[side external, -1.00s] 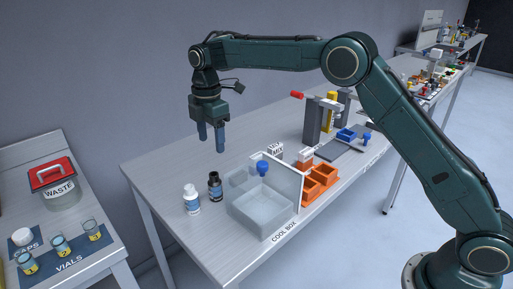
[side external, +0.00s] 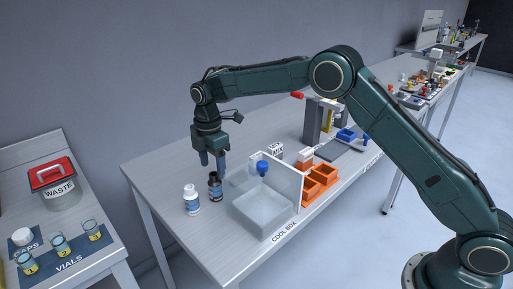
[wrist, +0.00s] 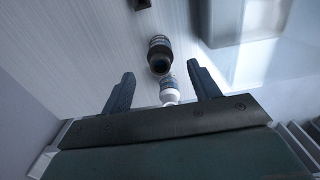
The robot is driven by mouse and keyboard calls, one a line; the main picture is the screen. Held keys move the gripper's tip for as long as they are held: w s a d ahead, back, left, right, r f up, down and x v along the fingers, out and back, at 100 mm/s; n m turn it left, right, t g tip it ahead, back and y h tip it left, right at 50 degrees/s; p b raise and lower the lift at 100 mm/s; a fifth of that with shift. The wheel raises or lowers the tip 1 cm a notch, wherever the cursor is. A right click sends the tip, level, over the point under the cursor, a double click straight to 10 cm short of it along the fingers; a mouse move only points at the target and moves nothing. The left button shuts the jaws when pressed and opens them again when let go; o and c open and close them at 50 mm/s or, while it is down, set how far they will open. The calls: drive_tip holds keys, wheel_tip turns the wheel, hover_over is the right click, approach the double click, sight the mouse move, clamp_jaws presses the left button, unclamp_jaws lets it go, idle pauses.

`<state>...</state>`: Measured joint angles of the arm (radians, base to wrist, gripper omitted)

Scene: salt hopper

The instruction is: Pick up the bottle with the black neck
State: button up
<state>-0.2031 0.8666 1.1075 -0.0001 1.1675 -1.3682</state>
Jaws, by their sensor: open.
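The bottle with the black neck (side external: 215,188) stands upright on the table, left of the cool box. In the wrist view its dark top (wrist: 159,60) shows between and just beyond my fingertips. My gripper (side external: 212,163) is open and points down, close above this bottle. In the wrist view my two fingers (wrist: 161,72) are spread with nothing between them held. A white bottle (side external: 192,200) stands just left of the black-necked one. It also shows in the wrist view (wrist: 169,93), nearer to my gripper's body.
Orange trays (side external: 320,181) and a white box (side external: 276,150) lie beyond. The table behind the bottles is clear.

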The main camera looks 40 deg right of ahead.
sight(214, 180)
drive_tip(key=shift+f, duration=0.5)
drive_tip(key=shift+f, duration=2.6)
drive_tip(key=c, duration=1.1)
drive_tip(key=shift+r, duration=0.15)
wheel_tip(214, 180, up, 20)
